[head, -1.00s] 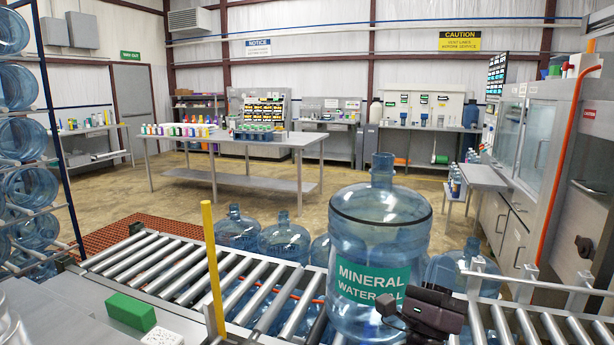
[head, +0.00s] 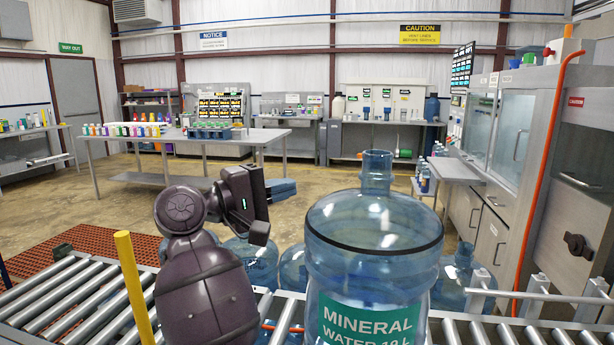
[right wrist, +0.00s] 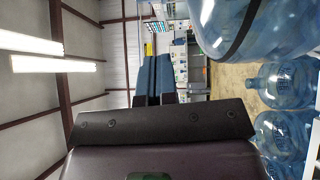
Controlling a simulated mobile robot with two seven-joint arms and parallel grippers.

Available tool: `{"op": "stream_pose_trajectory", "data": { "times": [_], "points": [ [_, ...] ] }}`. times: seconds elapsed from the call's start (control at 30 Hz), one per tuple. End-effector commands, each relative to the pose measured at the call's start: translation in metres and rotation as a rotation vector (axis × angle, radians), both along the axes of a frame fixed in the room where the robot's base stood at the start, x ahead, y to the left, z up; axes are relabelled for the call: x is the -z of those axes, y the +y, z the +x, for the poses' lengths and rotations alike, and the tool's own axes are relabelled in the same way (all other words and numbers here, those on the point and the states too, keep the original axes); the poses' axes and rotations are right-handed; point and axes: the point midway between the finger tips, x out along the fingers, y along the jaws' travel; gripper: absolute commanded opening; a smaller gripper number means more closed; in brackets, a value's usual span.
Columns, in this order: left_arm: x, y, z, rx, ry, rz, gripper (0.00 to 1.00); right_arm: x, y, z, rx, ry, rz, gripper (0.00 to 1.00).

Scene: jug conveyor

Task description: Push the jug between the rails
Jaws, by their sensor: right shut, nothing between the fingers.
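The blue clear water jug (head: 372,250), with a green mineral water label, stands upright on the roller conveyor (head: 75,296). Its base is cut off below the head view. My right gripper (head: 288,188) is raised at the left of the jug, near its shoulder height. Its blue fingers are together and empty, pointing right in the picture, with no clear contact. In the right wrist view, the shut fingers (right wrist: 155,82) show beside the jug (right wrist: 255,25). Metal guide rails (head: 530,292) stand over the conveyor to the right of the jug. My left gripper is out of view.
A yellow post (head: 133,290) rises in front of the conveyor on the left. Other jugs (head: 460,275) stand on the floor behind the conveyor. Grey cabinets (head: 570,190) line the right side. A bottle-laden table (head: 185,140) is farther back.

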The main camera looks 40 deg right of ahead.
Motion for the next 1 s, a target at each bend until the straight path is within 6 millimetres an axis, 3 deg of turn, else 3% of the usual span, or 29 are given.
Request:
{"op": "stream_pose_trajectory", "data": {
  "times": [0.17,0.33,0.87,1.0],
  "points": [
    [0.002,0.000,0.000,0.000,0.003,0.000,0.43,-0.001,0.003,0.002,-0.007,-0.067,0.052,0.00],
    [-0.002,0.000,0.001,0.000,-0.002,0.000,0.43,-0.003,-0.009,0.000,-0.006,-0.073,0.054,0.00],
    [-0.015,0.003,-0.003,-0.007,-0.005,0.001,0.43,-0.004,-0.098,-0.007,-0.004,-0.071,0.051,0.00],
    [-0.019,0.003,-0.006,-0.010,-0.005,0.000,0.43,-0.003,-0.110,-0.023,-0.006,-0.070,0.052,0.00]
  ]
}}
